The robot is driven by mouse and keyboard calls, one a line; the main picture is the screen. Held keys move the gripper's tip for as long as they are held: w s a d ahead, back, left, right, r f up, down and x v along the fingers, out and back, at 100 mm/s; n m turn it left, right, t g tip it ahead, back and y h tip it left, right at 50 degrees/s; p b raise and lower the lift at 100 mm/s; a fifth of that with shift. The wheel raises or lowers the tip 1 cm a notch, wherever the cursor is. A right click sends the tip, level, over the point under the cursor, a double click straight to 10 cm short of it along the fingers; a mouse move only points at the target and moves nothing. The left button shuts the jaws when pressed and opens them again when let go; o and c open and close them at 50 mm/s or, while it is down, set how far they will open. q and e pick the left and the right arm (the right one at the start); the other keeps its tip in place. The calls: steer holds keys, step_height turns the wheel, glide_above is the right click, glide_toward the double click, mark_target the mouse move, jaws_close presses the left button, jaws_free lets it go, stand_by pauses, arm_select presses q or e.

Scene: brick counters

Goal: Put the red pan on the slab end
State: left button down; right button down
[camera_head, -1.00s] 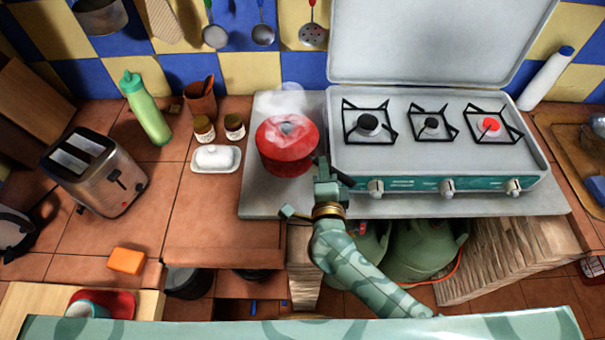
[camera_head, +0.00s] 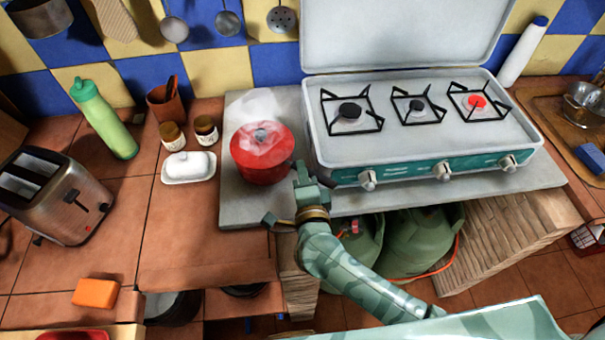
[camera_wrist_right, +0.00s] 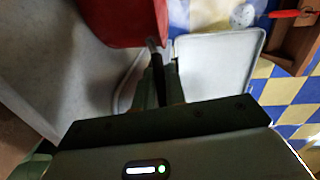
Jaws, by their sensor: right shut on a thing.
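The red pan (camera_head: 257,158), lidded and steaming, sits on the left end of the grey slab (camera_head: 240,207), left of the stove. My right gripper (camera_head: 300,172) is at the pan's right front side, shut on its dark handle. In the right wrist view the red pan (camera_wrist_right: 122,22) is at the top, with the dark handle (camera_wrist_right: 152,55) between the fingers (camera_wrist_right: 160,80). I cannot tell whether the pan's base touches the slab. My left gripper is not in view.
The three-burner stove (camera_head: 420,165) stands on the slab to the right, one burner (camera_head: 477,101) glowing red. A white butter dish (camera_head: 188,167) and two small jars (camera_head: 205,130) are close left of the slab. A toaster (camera_head: 55,195) and orange block (camera_head: 95,292) are farther left.

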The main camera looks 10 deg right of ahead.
steer(key=c, duration=1.5)
jaws_free()
steer(key=shift+f, duration=0.1)
steer(key=shift+o, duration=0.2)
steer(key=shift+r, duration=0.2)
steer(key=s+r+p, duration=0.1)
steer(key=s, duration=1.1)
